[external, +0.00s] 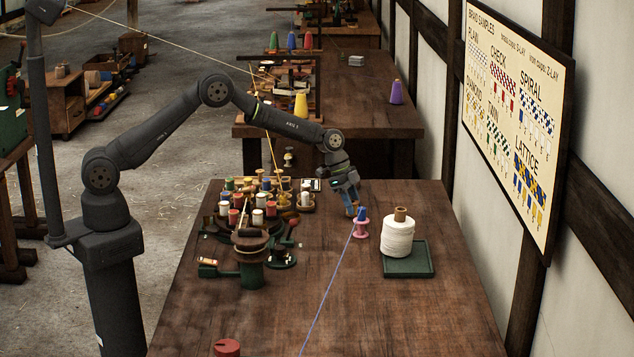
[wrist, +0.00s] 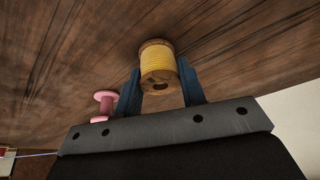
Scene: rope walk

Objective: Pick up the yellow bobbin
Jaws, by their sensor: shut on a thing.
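The yellow bobbin (wrist: 158,60) sits between the two blue fingers of my gripper (wrist: 159,76) in the wrist view. It has yellow thread between brown wooden ends, and the fingers are shut on it. In the external view my gripper (external: 355,210) points down low over the right-middle of the table. The yellow bobbin cannot be made out there. I cannot tell whether it touches the table.
A pink bobbin (external: 361,231) stands close by my gripper, with a bluish thread running to the front edge. A white thread cone (external: 399,237) stands on a green tray (external: 410,268) to the right. Several spools crowd the green-and-wood rig at left. The table's front is mostly clear.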

